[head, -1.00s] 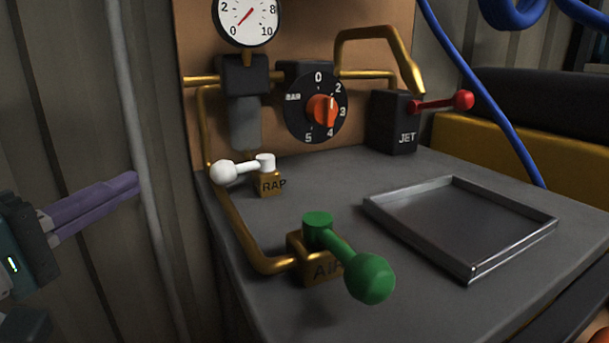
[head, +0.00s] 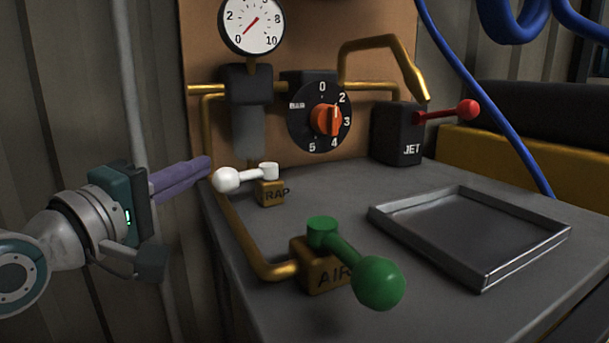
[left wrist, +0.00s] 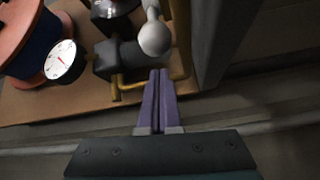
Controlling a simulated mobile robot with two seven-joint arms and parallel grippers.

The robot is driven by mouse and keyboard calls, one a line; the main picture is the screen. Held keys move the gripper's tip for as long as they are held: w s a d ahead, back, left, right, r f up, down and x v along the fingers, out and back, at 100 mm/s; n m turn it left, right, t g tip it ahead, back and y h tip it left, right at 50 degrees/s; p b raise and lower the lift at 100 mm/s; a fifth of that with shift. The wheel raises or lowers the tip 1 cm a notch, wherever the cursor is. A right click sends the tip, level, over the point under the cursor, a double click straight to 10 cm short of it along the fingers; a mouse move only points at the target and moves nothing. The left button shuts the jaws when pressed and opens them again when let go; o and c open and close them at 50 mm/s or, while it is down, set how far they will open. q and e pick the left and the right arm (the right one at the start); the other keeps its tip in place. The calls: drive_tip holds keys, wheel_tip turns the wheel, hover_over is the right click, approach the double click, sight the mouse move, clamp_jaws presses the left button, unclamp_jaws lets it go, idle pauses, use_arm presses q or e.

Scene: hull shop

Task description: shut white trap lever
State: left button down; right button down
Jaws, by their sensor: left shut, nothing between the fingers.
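The white trap lever (head: 246,176) sits on a brass block (head: 270,193) with lettering ending in "RAP", at the bench's back left. Its handle points left, with a round knob at the end that reaches the bench's left edge. My left gripper (head: 207,168) has purple fingers, shut and empty, with the tips just left of the knob and slightly above it in the head view. In the left wrist view the white knob (left wrist: 155,39) shows just beyond the closed fingertips (left wrist: 159,72). I cannot tell whether they touch. My right gripper is not in view.
A green AIR lever (head: 355,262) stands in front of the white one. A red JET lever (head: 447,112), an orange dial (head: 326,119) and a gauge (head: 253,25) are behind. A metal tray (head: 470,232) lies on the right. Brass pipe (head: 238,235) runs along the left edge.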

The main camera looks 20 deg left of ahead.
use_arm(q)
drive_tip(key=shift+s+d+f, duration=0.1)
drive_tip(key=shift+s+d, duration=0.1)
drive_tip(key=shift+d, duration=0.25)
drive_tip(key=shift+s+d+f, duration=0.1)
drive_tip(key=shift+s+d, duration=0.05)
drive_tip(key=shift+d, duration=0.25)
drive_tip(key=shift+s+d+p, duration=0.2)
drive_tip(key=shift+d+p, duration=0.05)
drive_tip(key=shift+p, duration=0.2)
